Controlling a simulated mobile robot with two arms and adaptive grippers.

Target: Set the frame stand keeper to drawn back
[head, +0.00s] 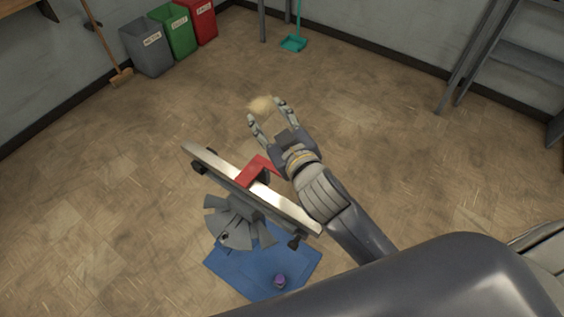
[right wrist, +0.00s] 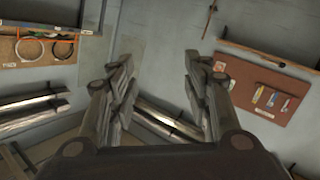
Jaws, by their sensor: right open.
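The frame stand shows in the head view as a long tilted silver bar (head: 215,163) with a red angled bracket (head: 256,170) across its middle. A grey fan-shaped part (head: 234,229) sits below the bar. I cannot tell for sure which part is the keeper. My right gripper (head: 263,116) is open and empty, beyond the bar and above and right of the red bracket, pointing away from it. My left gripper is not in view.
A blue mat (head: 235,270) lies on the floor under the stand, with a small purple item (head: 279,281) over it. Grey (head: 147,47), green (head: 172,31) and red (head: 198,20) bins line the back left wall. Open floor surrounds the stand.

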